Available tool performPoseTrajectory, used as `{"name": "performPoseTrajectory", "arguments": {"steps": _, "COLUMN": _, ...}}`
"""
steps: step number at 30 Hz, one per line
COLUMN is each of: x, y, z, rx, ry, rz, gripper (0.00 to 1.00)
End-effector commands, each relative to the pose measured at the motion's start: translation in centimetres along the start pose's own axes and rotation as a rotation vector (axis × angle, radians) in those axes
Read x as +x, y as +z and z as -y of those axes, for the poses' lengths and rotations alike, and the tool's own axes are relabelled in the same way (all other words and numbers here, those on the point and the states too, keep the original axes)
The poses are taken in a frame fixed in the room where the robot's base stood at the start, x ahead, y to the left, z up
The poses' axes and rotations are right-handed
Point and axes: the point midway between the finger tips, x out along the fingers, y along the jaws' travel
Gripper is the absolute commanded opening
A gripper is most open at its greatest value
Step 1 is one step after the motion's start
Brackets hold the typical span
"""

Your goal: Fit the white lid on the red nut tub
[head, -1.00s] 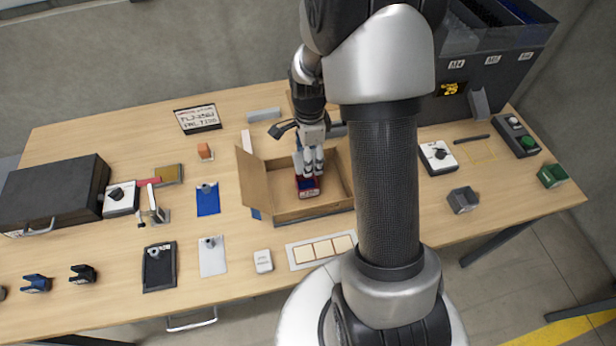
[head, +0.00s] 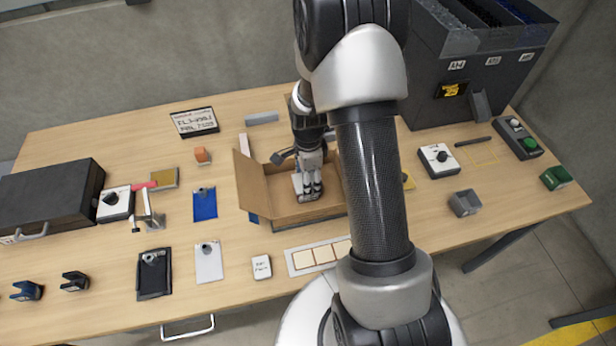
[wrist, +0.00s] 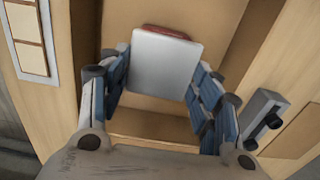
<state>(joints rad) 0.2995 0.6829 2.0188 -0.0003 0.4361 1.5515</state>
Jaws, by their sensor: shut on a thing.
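My gripper (head: 310,194) reaches down into the open cardboard box (head: 251,187) near the middle of the table. In the wrist view my gripper (wrist: 157,80) is shut on the white lid (wrist: 166,66), a flat pale square held between the blue-padded fingers. A strip of the red nut tub (wrist: 167,32) shows past the lid's far edge, so the lid covers most of it in that view. In the head view the fingers hide the tub. I cannot tell whether the lid touches the tub or sits level on it.
The box walls and raised left flap stand close around my gripper. A white card with pale squares (head: 303,260) and a small white labelled block (head: 261,267) lie in front.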

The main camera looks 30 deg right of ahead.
Motion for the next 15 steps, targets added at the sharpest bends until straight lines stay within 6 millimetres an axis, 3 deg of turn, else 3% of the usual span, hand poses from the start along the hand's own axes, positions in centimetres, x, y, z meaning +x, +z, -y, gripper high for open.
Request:
{"name": "performPoseTrajectory", "arguments": {"steps": 9, "x": 0.10, "y": 0.00, "z": -0.02, "rx": 0.000, "ry": 0.001, "rz": 0.000, "gripper": 0.77}}
{"name": "performPoseTrajectory", "arguments": {"steps": 15, "x": 0.10, "y": 0.00, "z": -0.02, "rx": 0.000, "ry": 0.001, "rz": 0.000, "gripper": 0.78}}
